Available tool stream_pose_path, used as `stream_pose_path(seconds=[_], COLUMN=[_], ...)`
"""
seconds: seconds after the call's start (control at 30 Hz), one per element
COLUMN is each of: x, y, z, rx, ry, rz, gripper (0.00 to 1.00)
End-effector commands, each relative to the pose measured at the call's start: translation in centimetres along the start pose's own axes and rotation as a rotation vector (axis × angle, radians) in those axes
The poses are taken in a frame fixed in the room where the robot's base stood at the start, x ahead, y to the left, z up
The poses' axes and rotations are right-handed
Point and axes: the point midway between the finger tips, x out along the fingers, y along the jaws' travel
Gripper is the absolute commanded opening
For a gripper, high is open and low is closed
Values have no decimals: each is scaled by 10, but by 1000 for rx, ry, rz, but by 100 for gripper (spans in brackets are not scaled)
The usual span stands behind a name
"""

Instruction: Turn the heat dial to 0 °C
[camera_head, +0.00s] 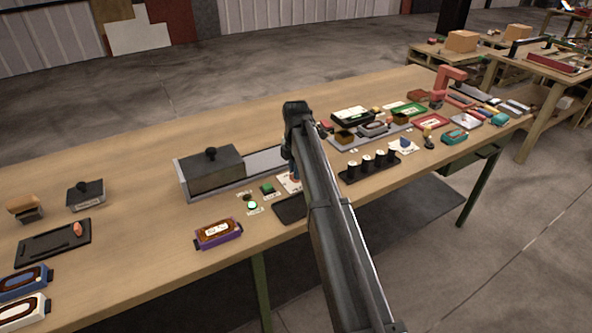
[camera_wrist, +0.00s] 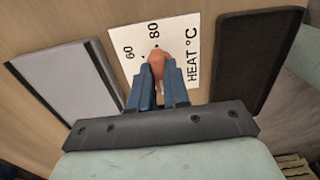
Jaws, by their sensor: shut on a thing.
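The heat dial (camera_wrist: 158,56) is an orange-brown knob on a white card (camera_wrist: 178,47) printed "HEAT °C". The marks 60 and 80 show on the card; the 0 mark is not visible, and the rest of the scale is hidden or out of view. My gripper (camera_wrist: 158,72) has two blue fingers shut on the dial, one on each side. In the head view the card (camera_head: 286,184) shows only partly beside my arm, and the dial is hidden there. The knob's exact pointing direction cannot be told.
A dark tray (camera_head: 290,209) lies in front of the card. A grey conveyor with a dark box (camera_head: 211,170) stands behind and left. A rack of black cylinders (camera_head: 369,165) stands right.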

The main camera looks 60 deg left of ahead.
Motion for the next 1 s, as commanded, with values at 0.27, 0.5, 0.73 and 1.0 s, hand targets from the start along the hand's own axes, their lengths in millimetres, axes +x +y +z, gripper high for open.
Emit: stream_pose_path(seconds=[0.27,0.5,0.73,1.0], x=[0,0,0,-22], y=[0,0,0,1], z=[0,0,0,0], rx=[-3,-1,0,0], ry=[0,0,0,0], rz=[1,1,0,1], gripper=[18,41,42,42])
